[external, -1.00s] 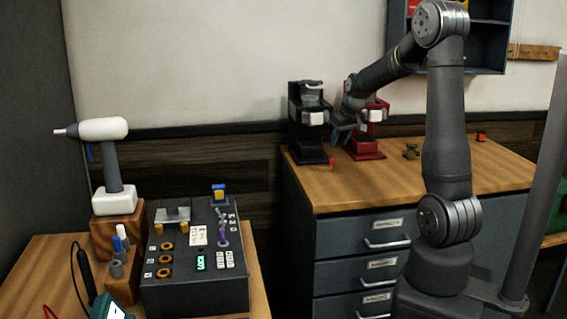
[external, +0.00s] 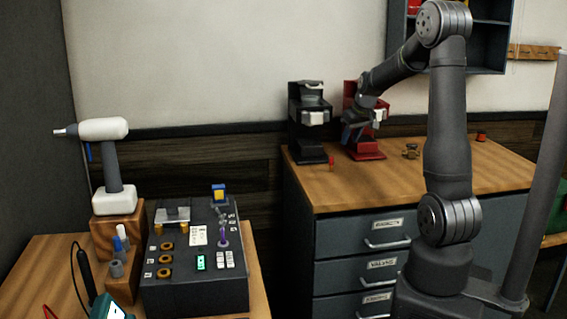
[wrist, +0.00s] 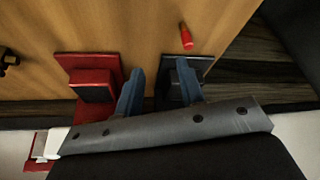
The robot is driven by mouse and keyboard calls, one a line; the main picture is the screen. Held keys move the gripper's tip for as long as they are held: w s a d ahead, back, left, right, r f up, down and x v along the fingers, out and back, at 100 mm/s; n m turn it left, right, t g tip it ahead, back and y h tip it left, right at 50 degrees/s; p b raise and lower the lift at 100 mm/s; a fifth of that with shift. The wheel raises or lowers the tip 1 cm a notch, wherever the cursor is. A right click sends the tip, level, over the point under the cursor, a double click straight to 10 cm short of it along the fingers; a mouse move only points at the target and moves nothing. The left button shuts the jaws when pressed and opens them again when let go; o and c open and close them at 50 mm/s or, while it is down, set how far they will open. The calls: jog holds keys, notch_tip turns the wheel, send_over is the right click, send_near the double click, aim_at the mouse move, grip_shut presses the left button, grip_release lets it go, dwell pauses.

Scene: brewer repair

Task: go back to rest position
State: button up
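My gripper (wrist: 160,85) shows two blue fingers spread apart in the wrist view, with nothing held between them. In the external view my gripper (external: 349,131) is in front of the red brewer (external: 368,149) and hides part of it. The black brewer (external: 309,138) stands upright to the left of the red one on the wooden cabinet top. In the wrist view the red brewer's base (wrist: 70,64) is left of the fingers, and the black brewer's base (wrist: 200,64) is partly hidden behind the right finger.
A small red cylinder (wrist: 186,37) lies near the black brewer and the cabinet edge; it also shows in the external view (external: 331,161). A small brass part (external: 411,151) is right of the red brewer. A wall shelf (external: 487,35) is behind my arm. The right cabinet top is mostly clear.

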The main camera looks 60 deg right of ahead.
jog(key=s+d+r, duration=0.3)
jog(key=s+r, duration=0.1)
jog(key=s, duration=0.2)
jog(key=w+a+r+n+y, duration=0.25)
jog(key=w+a+n, duration=0.45)
jog(key=w+a, duration=1.15)
jog(key=w+a+n+y, duration=0.1)
jog(key=w+a+n, duration=0.2)
jog(key=a, duration=0.9)
jog(key=w+a+r+n+g+y, duration=0.1)
jog(key=w+a+n, duration=0.3)
jog(key=a, duration=0.9)
jog(key=shift+a+r+y, duration=0.25)
jog(key=shift+y, duration=0.1)
jog(key=shift+o, duration=0.2)
